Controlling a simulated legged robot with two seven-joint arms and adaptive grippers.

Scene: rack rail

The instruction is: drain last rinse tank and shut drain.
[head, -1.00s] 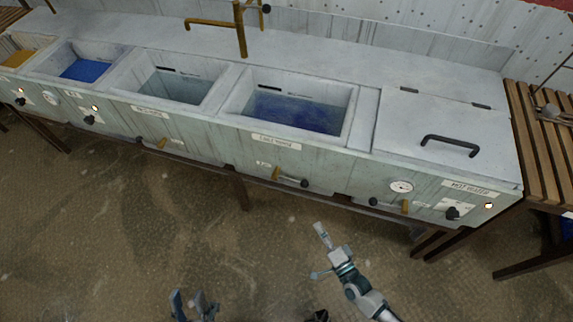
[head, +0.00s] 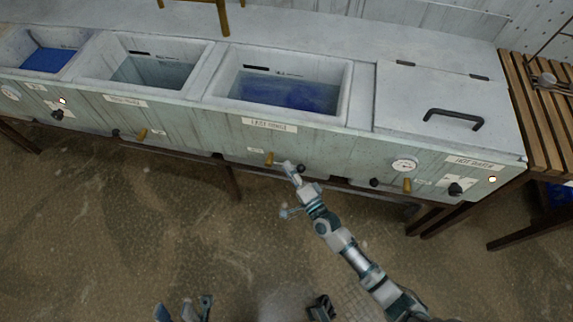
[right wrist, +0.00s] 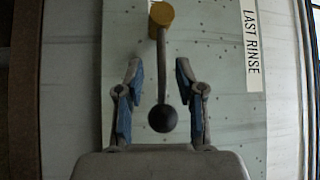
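The last rinse tank (head: 215,92) is an open basin holding dark blue water, with a "LAST RINSE" label (head: 269,124) below it. Its drain valve has a brass body (head: 269,159) and a lever ending in a black ball knob (right wrist: 162,118). The lever lies sideways along the front panel, pointing right in the head view. My right gripper (head: 292,168) is at this lever; in the right wrist view its fingers (right wrist: 159,75) are open, one either side of lever and knob, with gaps on both sides. My left gripper (head: 184,308) is open and empty, low over the floor.
The neighbouring tank (head: 112,82) to the left has its own brass valve (head: 142,134). To the right are a lidded tank (head: 400,113) with a dial (head: 404,165) and another valve (head: 407,185), then a slatted wooden bench (head: 530,105). The floor in front is clear.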

